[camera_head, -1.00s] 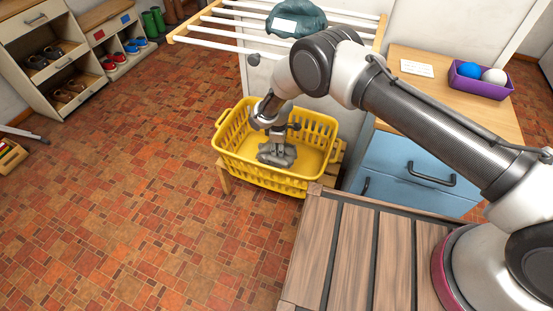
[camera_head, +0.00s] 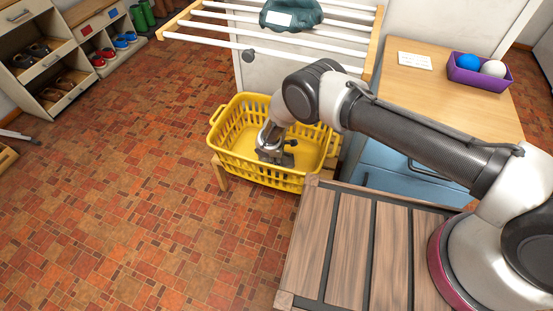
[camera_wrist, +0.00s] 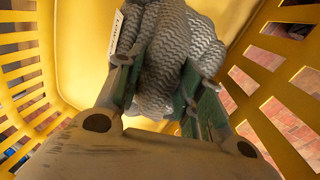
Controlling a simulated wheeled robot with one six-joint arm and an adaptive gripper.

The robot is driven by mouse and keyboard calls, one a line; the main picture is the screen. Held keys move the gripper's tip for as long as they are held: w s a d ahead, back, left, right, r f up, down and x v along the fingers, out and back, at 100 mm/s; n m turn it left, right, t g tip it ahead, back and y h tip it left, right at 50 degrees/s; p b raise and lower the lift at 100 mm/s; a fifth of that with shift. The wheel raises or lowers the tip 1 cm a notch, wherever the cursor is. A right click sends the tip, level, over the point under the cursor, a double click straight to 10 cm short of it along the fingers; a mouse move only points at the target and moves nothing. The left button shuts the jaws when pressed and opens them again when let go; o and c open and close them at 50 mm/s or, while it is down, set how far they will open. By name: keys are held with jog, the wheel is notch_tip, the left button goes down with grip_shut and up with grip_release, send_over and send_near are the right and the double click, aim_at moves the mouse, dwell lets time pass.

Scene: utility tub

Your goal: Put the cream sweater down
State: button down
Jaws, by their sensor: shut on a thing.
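A folded knitted garment (camera_wrist: 172,50) with a zigzag pattern and a white tag is between the fingers of my gripper (camera_wrist: 160,95) in the wrist view. It looks grey, not clearly cream. My gripper is shut on it. In the head view my gripper (camera_head: 272,147) is down inside the yellow basket (camera_head: 228,163), with the grey garment (camera_head: 287,160) low under it, near the basket floor. I cannot tell whether the garment touches the floor. No other garment shows in the basket.
The yellow basket has slotted walls and stands on a low wooden stand. Behind it is a drying rack (camera_head: 215,42) with a dark green garment (camera_head: 292,15). A cabinet (camera_head: 440,100) on the right carries a purple bin (camera_head: 478,80) of balls. A slatted bench (camera_head: 345,250) is in front.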

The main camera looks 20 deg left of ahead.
jog(key=shift+f, duration=0.35)
jog(key=shift+f, duration=0.1)
jog(key=shift+f, duration=0.55)
jog(key=c, duration=0.9)
grip_release()
jog(key=shift+r, duration=0.1)
jog(key=shift+r, duration=0.3)
jog(key=r, duration=0.4)
jog(key=s+r, duration=0.1)
jog(key=r, duration=0.3)
jog(key=s+r, duration=0.1)
jog(key=r, duration=0.3)
jog(key=shift+d+r, duration=0.1)
jog(key=shift+r, duration=0.05)
